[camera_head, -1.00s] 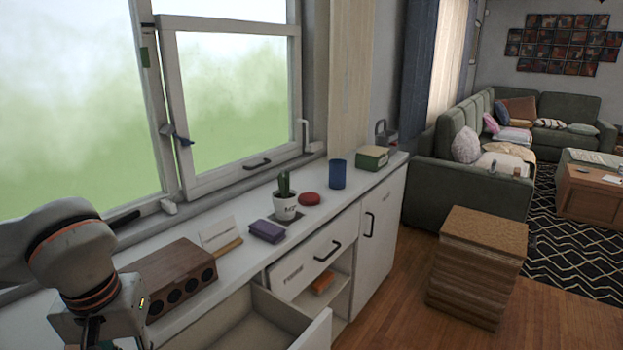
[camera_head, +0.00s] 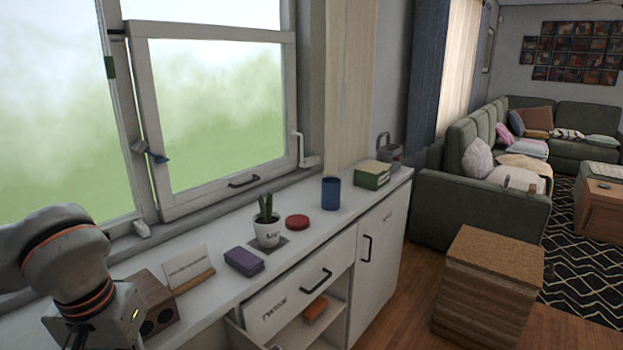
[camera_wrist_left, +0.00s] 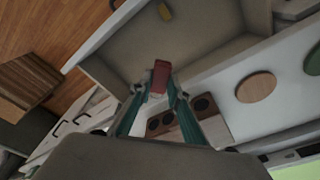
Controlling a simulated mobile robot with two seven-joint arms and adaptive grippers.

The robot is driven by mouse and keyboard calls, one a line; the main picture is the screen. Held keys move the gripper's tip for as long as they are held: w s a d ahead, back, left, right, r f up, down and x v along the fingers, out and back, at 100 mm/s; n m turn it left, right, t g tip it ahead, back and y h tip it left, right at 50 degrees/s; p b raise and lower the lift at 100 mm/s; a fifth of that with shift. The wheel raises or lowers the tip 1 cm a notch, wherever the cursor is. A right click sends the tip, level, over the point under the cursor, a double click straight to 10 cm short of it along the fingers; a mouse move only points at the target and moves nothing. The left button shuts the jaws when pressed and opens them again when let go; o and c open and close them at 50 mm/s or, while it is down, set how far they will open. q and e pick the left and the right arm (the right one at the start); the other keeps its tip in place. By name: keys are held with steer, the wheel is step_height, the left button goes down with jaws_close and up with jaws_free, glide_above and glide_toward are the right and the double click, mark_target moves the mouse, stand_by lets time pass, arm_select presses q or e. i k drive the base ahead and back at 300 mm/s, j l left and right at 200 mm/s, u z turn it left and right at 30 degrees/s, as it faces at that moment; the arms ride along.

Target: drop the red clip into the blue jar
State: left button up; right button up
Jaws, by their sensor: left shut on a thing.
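The red clip (camera_wrist_left: 160,76) is held between the fingertips of my left gripper (camera_wrist_left: 160,92) in the left wrist view. The gripper is shut on it, and the clip sticks out beyond the tips. In the head view only the left arm shows at the lower left; the gripper and clip are out of frame. The blue jar (camera_head: 331,193) stands upright on the white counter (camera_head: 217,293), well to the right of that arm. My right gripper is not in view.
A potted cactus (camera_head: 267,230), a red round item (camera_head: 297,222) and a purple box (camera_head: 244,262) stand between the arm and the jar. A green-and-white box (camera_head: 371,176) is beyond it. In the left wrist view, an open drawer (camera_wrist_left: 125,57) lies near the clip.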

mark_target(330, 195)
steer(key=i+l, duration=0.25)
steer(key=i+l+u, duration=0.1)
steer(key=i+l, duration=0.15)
steer(key=l, duration=0.2)
steer(key=i+l+u, duration=0.1)
steer(key=i+l, duration=0.35)
steer(key=l, duration=0.3)
steer(key=i+l+u, duration=0.1)
steer(key=i+l, duration=0.35)
steer(key=l, duration=0.3)
steer(key=i+l+u, duration=0.15)
steer(key=l, duration=0.25)
steer(key=i+l, duration=0.25)
steer(key=l, duration=0.2)
